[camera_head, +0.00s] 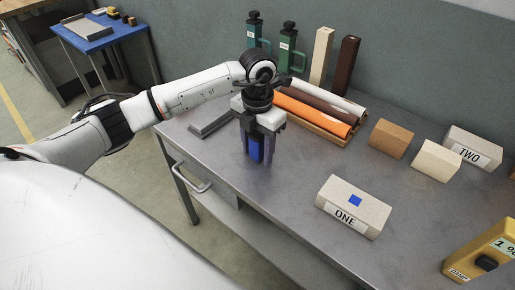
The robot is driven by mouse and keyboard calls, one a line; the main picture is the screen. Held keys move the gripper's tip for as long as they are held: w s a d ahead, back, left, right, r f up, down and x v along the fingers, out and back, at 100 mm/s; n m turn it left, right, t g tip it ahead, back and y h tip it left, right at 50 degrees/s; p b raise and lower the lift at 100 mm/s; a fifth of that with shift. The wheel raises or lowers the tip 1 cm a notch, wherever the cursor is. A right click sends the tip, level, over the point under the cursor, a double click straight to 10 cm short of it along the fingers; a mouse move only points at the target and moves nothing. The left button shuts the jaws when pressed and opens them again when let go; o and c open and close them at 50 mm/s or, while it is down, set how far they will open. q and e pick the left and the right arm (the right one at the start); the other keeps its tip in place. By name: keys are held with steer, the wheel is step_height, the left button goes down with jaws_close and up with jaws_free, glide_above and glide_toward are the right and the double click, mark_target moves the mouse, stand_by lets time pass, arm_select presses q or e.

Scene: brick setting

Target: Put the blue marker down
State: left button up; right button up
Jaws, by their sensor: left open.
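My left gripper (257,160) points down over the left part of the grey table, its jaws open. An upright blue piece, which looks like the blue marker (257,148), shows between its fingers. I cannot tell whether it touches the tabletop or the fingers. A flat blue square (355,200) lies on top of the pale brick labelled ONE (340,218), right of the gripper. My right gripper is not in view.
Behind the gripper are orange, brown and white rolls (312,112) on a wooden rack. Further right are a brown brick (391,139), a cream brick (437,160) and a brick labelled TWO (473,148). A yellow box (484,250) stands front right. The middle tabletop is clear.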

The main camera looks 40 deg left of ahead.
arm_select(q)
step_height(320, 180, up, 12)
steer(key=shift+r+b, duration=0.15)
steer(key=shift+b, duration=0.15)
